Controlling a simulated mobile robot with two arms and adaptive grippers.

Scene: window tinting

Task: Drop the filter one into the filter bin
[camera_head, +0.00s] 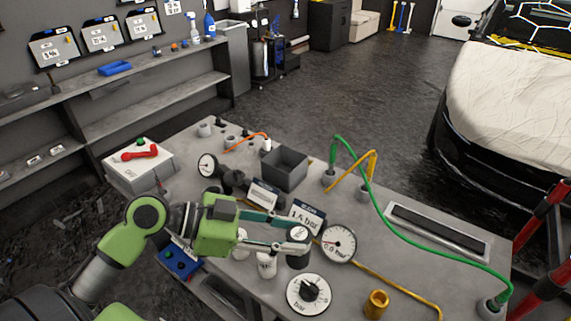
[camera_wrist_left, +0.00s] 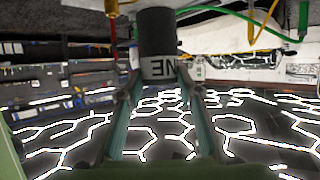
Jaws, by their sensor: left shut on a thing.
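Filter one (camera_head: 299,233) is a dark cylinder with a grey top. In the left wrist view the filter (camera_wrist_left: 157,32) has a pale label, of which the letters "NE" show. My left gripper (camera_head: 300,238) is shut on it, with its teal fingers on either side. Whether the filter is clear of the bench top cannot be told. The filter bin (camera_head: 285,160), likely the dark grey open box, stands on the bench beyond the gripper. No contents show in it. My right gripper is not in view.
A pressure gauge (camera_head: 338,244) and a sign reading about 1.5 bar (camera_head: 307,214) are close to the held filter. A white-topped canister (camera_head: 266,264), a dial (camera_head: 309,293) and a brass fitting (camera_head: 377,303) are nearer. A green hose (camera_head: 385,205) arcs on the right.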

